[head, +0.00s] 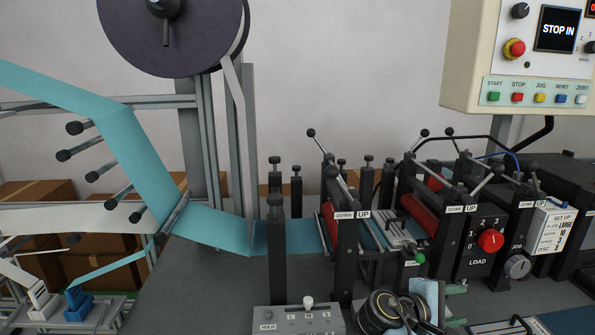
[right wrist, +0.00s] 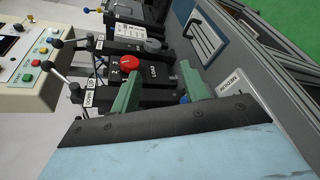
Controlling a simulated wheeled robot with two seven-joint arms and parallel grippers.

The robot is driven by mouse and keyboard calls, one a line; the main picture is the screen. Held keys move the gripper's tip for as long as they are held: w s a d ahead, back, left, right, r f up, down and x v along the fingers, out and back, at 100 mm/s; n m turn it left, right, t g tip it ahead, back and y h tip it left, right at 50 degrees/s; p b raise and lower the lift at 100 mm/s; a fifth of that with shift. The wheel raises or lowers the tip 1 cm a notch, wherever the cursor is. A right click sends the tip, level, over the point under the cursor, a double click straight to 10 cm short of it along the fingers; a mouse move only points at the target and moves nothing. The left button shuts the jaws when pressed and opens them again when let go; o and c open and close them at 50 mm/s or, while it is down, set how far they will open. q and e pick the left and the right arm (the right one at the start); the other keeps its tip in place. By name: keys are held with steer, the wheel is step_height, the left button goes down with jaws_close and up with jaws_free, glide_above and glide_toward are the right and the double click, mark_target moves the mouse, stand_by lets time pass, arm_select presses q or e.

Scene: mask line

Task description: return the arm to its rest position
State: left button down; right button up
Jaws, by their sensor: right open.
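My right gripper (right wrist: 160,71) shows in the right wrist view as two green fingers held apart, with nothing between them. Past the fingers in that view is the black load panel with a red knob (right wrist: 130,62). In the head view part of my right arm (head: 385,312) shows at the bottom, a dark rounded joint with a light blue part beside it, in front of the line. My left gripper is not in view.
A blue web (head: 140,165) runs from the left down to the rollers (head: 335,222). Posts and lever handles (head: 311,132) stand up behind my right arm. The control box (head: 515,60) hangs at the upper right. A grey HOLD box (head: 298,320) is left of the arm.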

steer(key=s+a+f+m+y, duration=0.3)
steer(key=s+f+y, duration=0.4)
steer(key=s+f, duration=0.6)
steer(key=s+a+m+g+y, duration=0.1)
steer(key=s+a+m+y, duration=0.2)
steer(key=s, duration=0.6)
steer(key=s+a+m+y, duration=0.1)
steer(key=s+a+y, duration=0.3)
steer(key=s, duration=0.5)
step_height(320, 180, down, 26)
steer(key=s+g+b, duration=0.1)
steer(key=g+b, duration=0.1)
arm_select(q)
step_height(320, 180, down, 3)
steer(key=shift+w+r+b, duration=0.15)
steer(key=shift+b, duration=0.25)
arm_select(e)
steer(key=s+d+f, duration=0.1)
steer(key=s+f, duration=0.7)
steer(key=s+d+f+g, duration=0.1)
steer(key=s+d+f, duration=0.1)
steer(key=s+f, duration=0.6)
steer(key=shift+s+d+f, duration=0.3)
steer(key=shift+s+f, duration=0.1)
steer(key=shift+s, duration=0.05)
